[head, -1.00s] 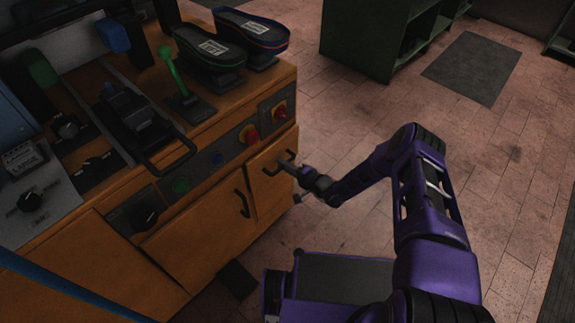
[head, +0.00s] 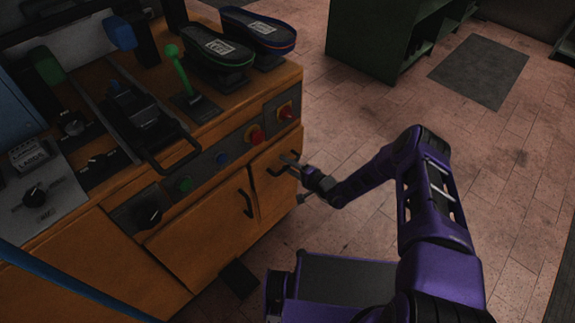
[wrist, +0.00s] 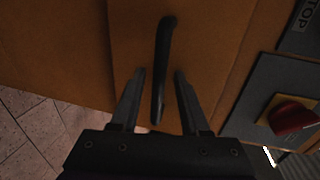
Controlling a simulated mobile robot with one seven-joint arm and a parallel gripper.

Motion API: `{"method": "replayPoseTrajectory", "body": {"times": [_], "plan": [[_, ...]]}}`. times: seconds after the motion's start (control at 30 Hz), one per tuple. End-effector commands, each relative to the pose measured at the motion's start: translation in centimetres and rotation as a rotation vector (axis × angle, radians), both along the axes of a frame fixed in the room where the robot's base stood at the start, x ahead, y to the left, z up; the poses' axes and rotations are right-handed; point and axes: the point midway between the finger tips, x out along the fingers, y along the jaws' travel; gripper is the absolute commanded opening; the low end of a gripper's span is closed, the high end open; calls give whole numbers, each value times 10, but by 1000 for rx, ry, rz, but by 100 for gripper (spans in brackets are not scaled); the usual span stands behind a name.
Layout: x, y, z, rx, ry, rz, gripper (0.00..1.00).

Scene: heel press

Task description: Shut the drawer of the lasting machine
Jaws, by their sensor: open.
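The lasting machine (head: 196,240) is an orange-brown cabinet on the left of the head view. A front panel with a dark bar handle (head: 281,166), seemingly the drawer (head: 277,200), is at its right end. I cannot tell how far it stands out. My gripper (head: 291,161) is at this handle, reaching in from the right. In the wrist view its two fingers (wrist: 160,72) are apart, one on each side of the handle (wrist: 163,60), with gaps visible on both sides. The panel (wrist: 205,50) lies beyond the fingertips.
A second handle (head: 246,203) is on the panel to the left. Red knobs (head: 286,112) sit above, and a red knob (wrist: 293,117) is right of the fingers in the wrist view. A green shelf (head: 370,45) stands behind.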

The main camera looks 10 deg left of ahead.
Motion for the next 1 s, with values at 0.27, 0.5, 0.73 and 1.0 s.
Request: {"method": "replayPoseTrajectory", "body": {"times": [0.27,0.5,0.73,1.0], "plan": [[-14,-22,7,-1,2,-2,47],[-48,-68,19,-1,2,-3,47],[-78,-110,29,-1,1,-3,47],[-98,-135,35,-1,1,0,47]]}}
